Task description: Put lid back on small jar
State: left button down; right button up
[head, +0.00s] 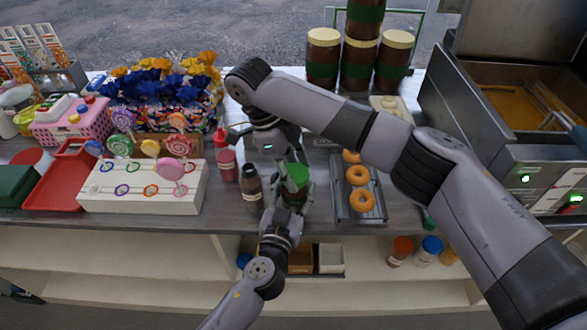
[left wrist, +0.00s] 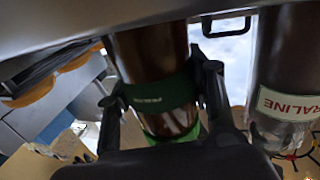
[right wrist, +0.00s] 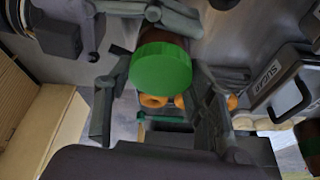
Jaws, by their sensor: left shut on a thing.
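The small brown jar with a green band (left wrist: 160,95) is between my left gripper's fingers (left wrist: 165,85), which are shut on it. In the head view my left gripper (head: 290,198) holds it near the counter's front edge. The green lid (head: 298,172) shows at the jar's top; it also shows large in the right wrist view (right wrist: 160,67). Whether it is seated fully I cannot tell. My right gripper (right wrist: 160,110) is open, its fingers spread on either side of the lid with gaps. In the head view it is partly hidden behind its own arm.
A tray of doughnuts (head: 342,200) lies to the right. A white lollipop stand (head: 110,200) is further left. Large brown jars (head: 323,60) stand at the back.

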jog(key=o, duration=0.4)
jog(key=shift+o, duration=0.2)
jog(key=shift+r, duration=2.25)
